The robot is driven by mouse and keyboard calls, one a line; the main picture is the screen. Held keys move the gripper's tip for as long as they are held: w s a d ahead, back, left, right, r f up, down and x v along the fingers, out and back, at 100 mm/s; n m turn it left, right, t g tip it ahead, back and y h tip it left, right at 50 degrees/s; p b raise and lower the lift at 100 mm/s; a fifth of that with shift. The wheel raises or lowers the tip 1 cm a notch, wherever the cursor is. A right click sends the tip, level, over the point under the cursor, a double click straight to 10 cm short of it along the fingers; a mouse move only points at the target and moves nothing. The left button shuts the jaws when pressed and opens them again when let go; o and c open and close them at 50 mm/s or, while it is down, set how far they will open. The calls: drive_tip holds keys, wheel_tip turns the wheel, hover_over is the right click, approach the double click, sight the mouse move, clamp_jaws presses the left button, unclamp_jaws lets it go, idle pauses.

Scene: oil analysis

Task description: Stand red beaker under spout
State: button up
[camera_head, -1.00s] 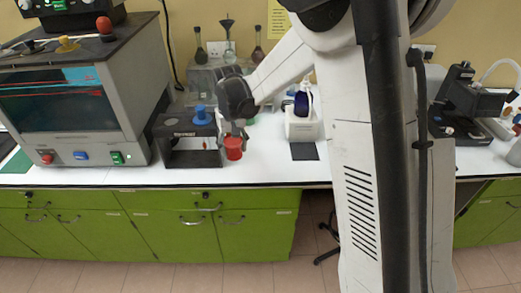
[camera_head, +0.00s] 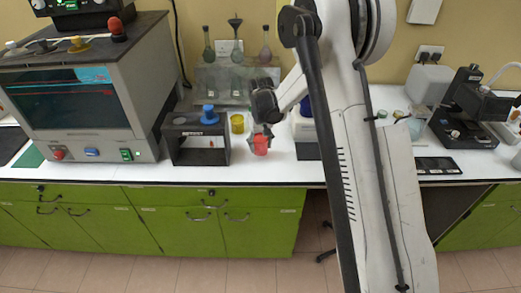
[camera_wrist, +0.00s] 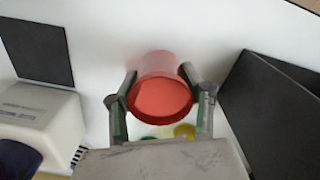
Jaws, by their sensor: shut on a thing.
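The red beaker (camera_head: 261,147) is between the fingers of my gripper (camera_head: 262,133), which is shut on it. In the wrist view the beaker (camera_wrist: 160,98) shows its red opening, with a finger of my gripper (camera_wrist: 158,76) on each side. I cannot tell whether its base touches the counter. The white dispenser (camera_head: 304,128) stands right of the beaker, with a black square pad (camera_head: 308,152) in front of it. The pad (camera_wrist: 38,52) and dispenser (camera_wrist: 40,118) are at the left in the wrist view. The spout itself is not clearly visible.
A black stand with a blue knob (camera_head: 198,128) is close on the beaker's left. A yellow container (camera_head: 237,123) stands behind. A large grey machine (camera_head: 85,95) is farther left. White counter (camera_head: 275,172) lies clear in front.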

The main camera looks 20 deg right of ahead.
sight(260, 151)
drive_tip(key=shift+f+p, duration=0.3)
drive_tip(key=shift+f, duration=1.2)
drive_tip(key=shift+f+b, duration=0.2)
drive_tip(key=shift+b, duration=0.1)
drive_tip(key=o, duration=1.1)
drive_tip(key=shift+r, duration=0.1)
drive_tip(key=shift+r+p, duration=0.15)
drive_tip(key=shift+p, duration=0.15)
